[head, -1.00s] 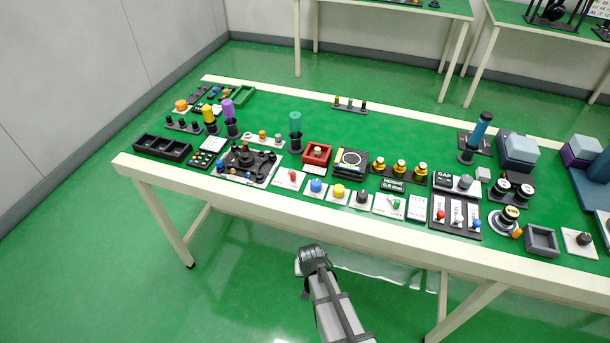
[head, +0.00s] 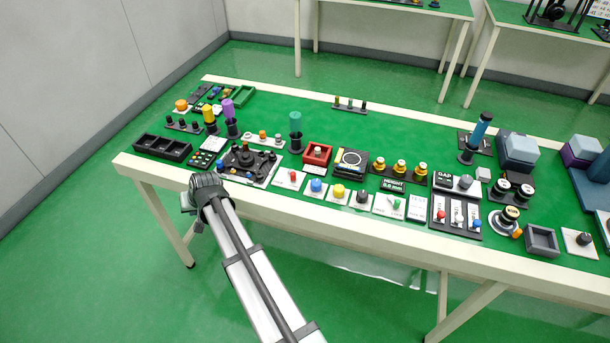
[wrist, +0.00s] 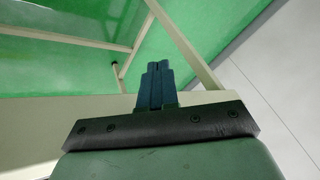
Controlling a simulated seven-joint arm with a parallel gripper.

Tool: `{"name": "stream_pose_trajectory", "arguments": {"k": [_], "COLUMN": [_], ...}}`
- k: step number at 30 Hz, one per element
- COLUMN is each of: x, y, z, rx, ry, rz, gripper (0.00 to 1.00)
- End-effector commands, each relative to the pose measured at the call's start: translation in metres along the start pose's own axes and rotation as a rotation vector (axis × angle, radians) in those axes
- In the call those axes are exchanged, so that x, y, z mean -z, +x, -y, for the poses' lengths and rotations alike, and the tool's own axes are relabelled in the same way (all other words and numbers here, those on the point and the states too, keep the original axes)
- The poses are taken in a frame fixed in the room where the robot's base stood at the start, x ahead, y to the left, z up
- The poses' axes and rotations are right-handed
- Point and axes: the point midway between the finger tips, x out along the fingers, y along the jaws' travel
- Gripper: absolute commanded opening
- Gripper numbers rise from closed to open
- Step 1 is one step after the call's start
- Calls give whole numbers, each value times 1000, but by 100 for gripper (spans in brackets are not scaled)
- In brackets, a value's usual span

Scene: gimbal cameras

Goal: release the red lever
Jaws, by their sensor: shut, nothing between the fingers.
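Several small red parts sit along the near side of the table, and I cannot tell for sure which is the red lever. One red-tipped lever (head: 440,214) is the leftmost of three on a dark panel with white labels, beside a white and a blue one. Another small red handle (head: 293,175) stands on a white plate near the table's middle. My gripper (wrist: 157,66) has its two dark blue fingers shut together and empty. In the head view my arm's end is at the table's near left edge, well left of both red parts; the fingers are hard to make out there.
The table (head: 330,228) is crowded with knobs, buttons and posts. A black joystick panel (head: 247,163) lies just beyond my arm's end. Open floor lies in front of the table.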

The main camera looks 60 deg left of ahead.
Motion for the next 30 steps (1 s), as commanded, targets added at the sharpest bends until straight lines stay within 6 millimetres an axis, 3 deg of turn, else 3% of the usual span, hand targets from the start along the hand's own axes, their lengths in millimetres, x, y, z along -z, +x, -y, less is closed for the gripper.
{"name": "stream_pose_trajectory", "arguments": {"k": [4, 8, 15, 21, 26, 30], "x": [36, 61, 89, 100, 96, 80], "y": [-31, -74, -151, -213, -251, -272], "z": [20, 8, -47, -96, -140, -183], "rx": [69, 124, 195, 241, 269, 285], "ry": [-19, -21, -13, 5, 66, 183], "rz": [-27, -58, -120, -176, -198, -187], "gripper": [0, 0, 0, 0, 0, 0]}}
